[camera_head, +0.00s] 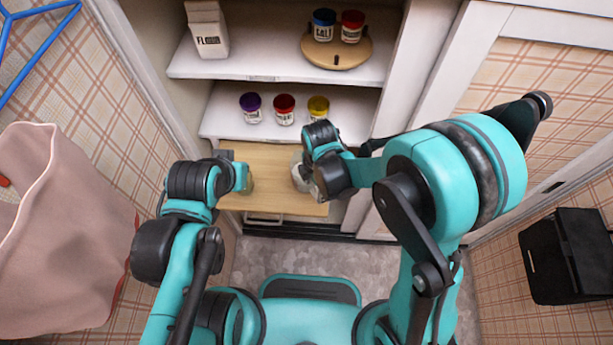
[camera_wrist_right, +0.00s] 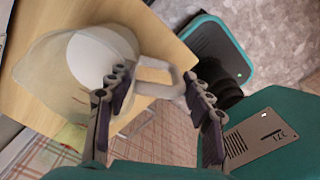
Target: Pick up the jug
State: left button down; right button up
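The jug (camera_wrist_right: 60,75) is translucent with a pale round area inside and a looped handle (camera_wrist_right: 160,78). It stands on the wooden pull-out board (camera_head: 270,195); in the head view the jug (camera_head: 299,180) is partly hidden by my right gripper (camera_head: 308,178). In the right wrist view my right gripper (camera_wrist_right: 158,95) is open, its fingers spread on either side of the handle. I cannot tell whether they touch it. My left gripper (camera_head: 243,178) is at the left part of the board, beside a small greenish thing (camera_head: 249,184); its fingers are not clear.
Shelves above hold purple (camera_head: 251,107), red (camera_head: 284,109) and yellow (camera_head: 318,109) jars, a flour carton (camera_head: 207,32) and a round wooden stand (camera_head: 337,52) with two jars. A pink cloth bag (camera_head: 65,240) hangs left. A black box (camera_head: 568,257) is at right.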

jog(key=c, duration=0.8)
jog(key=shift+o, duration=0.2)
jog(key=shift+r, duration=0.1)
jog(key=shift+r+p, duration=0.45)
jog(key=shift+r, duration=0.55)
notch_tip(320, 180, up, 2)
jog(key=shift+p, duration=0.35)
jog(key=s+d+r+p, duration=0.3)
jog(key=d+r+p, duration=0.5)
jog(key=d+r, duration=0.3)
jog(key=shift+s+r, duration=0.4)
jog(key=shift+r, duration=0.55)
